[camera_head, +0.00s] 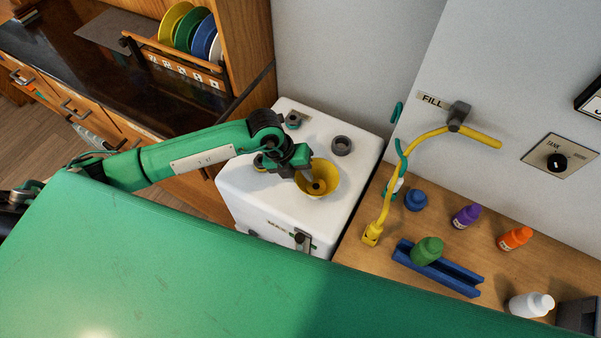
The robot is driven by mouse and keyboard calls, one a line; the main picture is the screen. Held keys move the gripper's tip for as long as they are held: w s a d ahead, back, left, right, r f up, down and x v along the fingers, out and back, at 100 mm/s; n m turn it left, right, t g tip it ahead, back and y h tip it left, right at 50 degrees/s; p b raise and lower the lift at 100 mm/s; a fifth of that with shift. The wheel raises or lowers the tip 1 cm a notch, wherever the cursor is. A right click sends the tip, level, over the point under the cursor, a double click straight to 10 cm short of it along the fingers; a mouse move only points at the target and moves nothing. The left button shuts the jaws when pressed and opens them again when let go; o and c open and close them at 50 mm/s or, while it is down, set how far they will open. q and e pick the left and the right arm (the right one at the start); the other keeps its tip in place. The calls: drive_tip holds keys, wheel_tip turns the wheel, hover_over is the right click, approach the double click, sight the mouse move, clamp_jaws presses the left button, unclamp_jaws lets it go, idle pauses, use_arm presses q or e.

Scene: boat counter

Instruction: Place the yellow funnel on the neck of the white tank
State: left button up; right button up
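The white tank (265,205) stands in the middle, in the corner by the wall. The yellow funnel (330,188) is upright over the right part of the tank's top, its mouth facing up with a dark hole inside. My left gripper (306,178) reaches in from the left and appears shut on the funnel's left rim, one finger inside the bowl. The funnel hides what is under it, so I cannot tell whether it touches the neck. A dark grey ring (341,145) sits on the tank's top behind the funnel. My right gripper is out of view.
A yellow hose (387,195) hangs from the wall fitting right of the tank. The wooden counter (520,270) holds several bottles, a blue tray (464,281) and a green bottle (428,250). A plate rack (180,68) stands at the back left.

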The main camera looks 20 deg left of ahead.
use_arm(q)
drive_tip(key=shift+r, duration=0.1)
drive_tip(key=shift+r+p, duration=0.25)
drive_tip(key=shift+p, duration=0.05)
drive_tip(key=shift+r+p, duration=0.4)
drive_tip(key=shift+r, duration=0.1)
drive_tip(key=shift+a+r+b, duration=0.35)
drive_tip(key=shift+a+b, duration=0.05)
drive_tip(key=shift+b, duration=0.3)
drive_tip(key=w+b+v, duration=0.1)
drive_tip(key=b+v, duration=0.2)
drive_tip(key=v, duration=0.7)
drive_tip(key=shift+s+r, duration=0.35)
drive_tip(key=shift+s, duration=0.15)
